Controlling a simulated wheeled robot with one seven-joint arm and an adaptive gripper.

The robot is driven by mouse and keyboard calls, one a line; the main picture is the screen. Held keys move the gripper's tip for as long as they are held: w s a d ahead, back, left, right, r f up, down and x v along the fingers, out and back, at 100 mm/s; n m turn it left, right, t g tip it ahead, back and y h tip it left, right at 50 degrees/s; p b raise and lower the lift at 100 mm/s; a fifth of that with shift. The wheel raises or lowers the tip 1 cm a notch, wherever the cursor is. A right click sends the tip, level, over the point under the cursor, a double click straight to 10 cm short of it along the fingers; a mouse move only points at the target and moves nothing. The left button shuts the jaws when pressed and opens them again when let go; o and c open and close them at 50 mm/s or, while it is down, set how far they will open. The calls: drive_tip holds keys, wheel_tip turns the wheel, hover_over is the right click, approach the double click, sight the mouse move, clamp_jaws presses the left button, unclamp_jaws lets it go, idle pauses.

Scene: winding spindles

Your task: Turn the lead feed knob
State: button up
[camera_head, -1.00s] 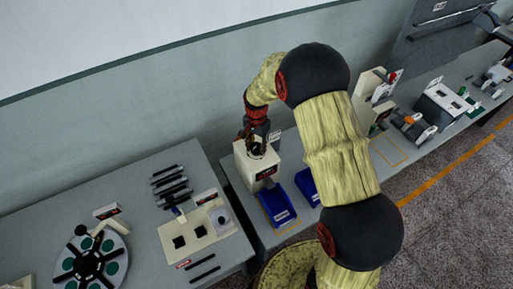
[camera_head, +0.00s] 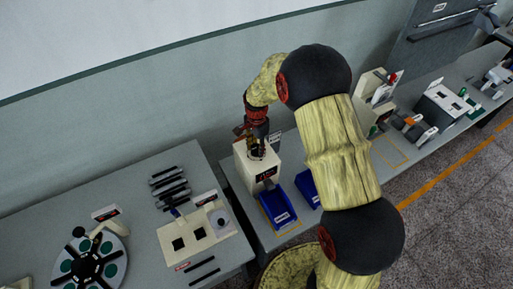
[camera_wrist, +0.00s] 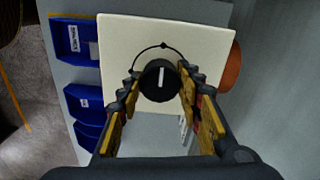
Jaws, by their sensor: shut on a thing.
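The lead feed knob (camera_wrist: 157,90) is black and round with a white pointer line, which points up in the wrist view. It sits on the cream top face of a box (camera_wrist: 118,42), below a thin printed arc with dots. My gripper (camera_wrist: 160,80) is shut on the knob, one finger on each side. In the head view the cream box (camera_head: 244,173) stands on the bench, and my gripper (camera_head: 256,146) points down onto its top. The knob is mostly hidden there.
Blue bins (camera_head: 278,208) stand in front of the box and show at left in the wrist view (camera_wrist: 72,40). A reddish-brown round part (camera_wrist: 234,66) juts from the box's side. A left table (camera_head: 150,215) holds a fixture plate, dark rods and a round dial. The wall is close behind.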

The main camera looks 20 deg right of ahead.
sight(256, 147)
drive_tip(key=o, duration=1.2)
drive_tip(key=shift+c, duration=0.2)
wheel_tip(256, 147, up, 12)
